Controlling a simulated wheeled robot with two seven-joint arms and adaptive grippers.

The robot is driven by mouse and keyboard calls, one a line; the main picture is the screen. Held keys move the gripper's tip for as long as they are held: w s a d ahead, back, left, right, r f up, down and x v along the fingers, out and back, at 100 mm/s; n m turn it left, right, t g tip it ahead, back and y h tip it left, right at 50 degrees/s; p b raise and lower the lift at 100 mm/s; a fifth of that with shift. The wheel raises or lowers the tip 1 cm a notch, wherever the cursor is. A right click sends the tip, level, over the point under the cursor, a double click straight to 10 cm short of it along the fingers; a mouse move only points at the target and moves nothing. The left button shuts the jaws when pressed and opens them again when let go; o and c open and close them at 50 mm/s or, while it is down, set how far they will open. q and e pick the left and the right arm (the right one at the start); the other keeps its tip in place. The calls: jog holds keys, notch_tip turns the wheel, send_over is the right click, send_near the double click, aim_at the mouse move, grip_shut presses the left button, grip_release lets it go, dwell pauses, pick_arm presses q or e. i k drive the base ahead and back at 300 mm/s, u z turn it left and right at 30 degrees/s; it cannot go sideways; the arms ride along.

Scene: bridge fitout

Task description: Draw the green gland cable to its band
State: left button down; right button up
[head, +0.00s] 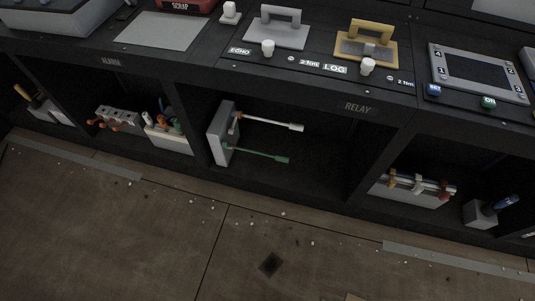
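The green gland cable (256,156) sticks out to the right from a light grey gland block (218,140) inside the open bay of the console. Its tip is a thicker green end. A white cable (268,122) comes out of the same block above it, through a small orange-brown piece. A band on the green cable cannot be made out at this size. Neither of my grippers is in view.
The bay sits under a dark console top (300,70) with a silver handle (277,25), a yellow handle (367,42) and white knobs. Neighbouring bays hold a rack with orange parts (118,117), a tool box (168,138) and a rack of valves (412,190). The floor (190,235) in front is open, with small pale specks.

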aim_at(280, 158)
jog(key=z, duration=0.9)
jog(key=i, duration=0.55)
jog(key=u, duration=2.05)
